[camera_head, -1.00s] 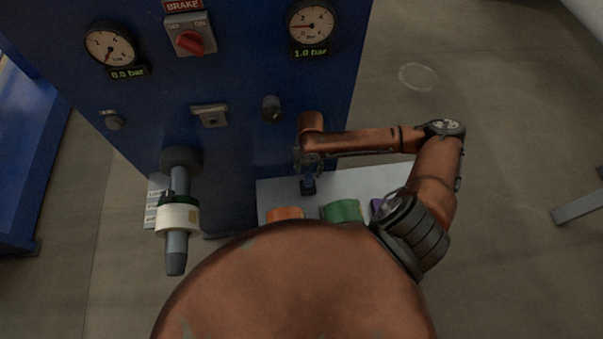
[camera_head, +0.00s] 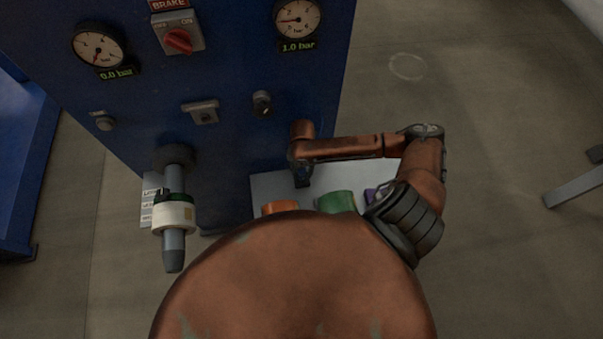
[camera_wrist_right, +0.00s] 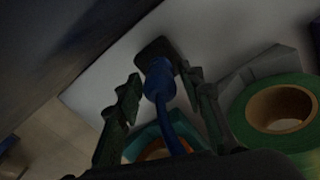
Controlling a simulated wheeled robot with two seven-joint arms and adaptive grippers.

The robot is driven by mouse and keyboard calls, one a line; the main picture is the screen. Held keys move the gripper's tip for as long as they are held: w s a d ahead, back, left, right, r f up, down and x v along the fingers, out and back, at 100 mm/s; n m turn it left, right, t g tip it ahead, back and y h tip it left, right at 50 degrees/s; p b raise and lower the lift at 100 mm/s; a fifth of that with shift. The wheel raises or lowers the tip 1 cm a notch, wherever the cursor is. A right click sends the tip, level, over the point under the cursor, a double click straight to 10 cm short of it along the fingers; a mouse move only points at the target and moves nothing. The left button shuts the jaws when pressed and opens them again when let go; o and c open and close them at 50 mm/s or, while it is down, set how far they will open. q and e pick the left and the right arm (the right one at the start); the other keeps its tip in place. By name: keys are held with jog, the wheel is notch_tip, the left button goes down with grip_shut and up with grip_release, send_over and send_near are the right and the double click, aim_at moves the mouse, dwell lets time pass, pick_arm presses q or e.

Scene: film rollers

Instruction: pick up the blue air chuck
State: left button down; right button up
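The blue air chuck (camera_wrist_right: 159,78) stands on a dark base (camera_wrist_right: 154,52) on a pale shelf, with a blue hose (camera_wrist_right: 174,122) running from it toward my wrist camera. My right gripper (camera_wrist_right: 168,88) is open, its two dark fingers on either side of the chuck. A clear gap shows between the left finger and the chuck; the right finger is closer. In the head view the right gripper (camera_head: 300,168) points down over the shelf (camera_head: 263,187) and mostly hides the chuck. My left gripper is not in view.
A green roll (camera_head: 337,201), an orange roll (camera_head: 280,206) and a purple item (camera_head: 371,195) sit on the shelf near my arm. The blue machine panel (camera_head: 232,70) stands behind. A roller shaft with a white roll (camera_head: 174,217) juts out at left.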

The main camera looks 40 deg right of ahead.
jog(key=c, duration=0.5)
grip_shut()
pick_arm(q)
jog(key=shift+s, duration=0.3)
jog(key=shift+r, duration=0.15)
pick_arm(e)
jog(key=shift+r, duration=0.1)
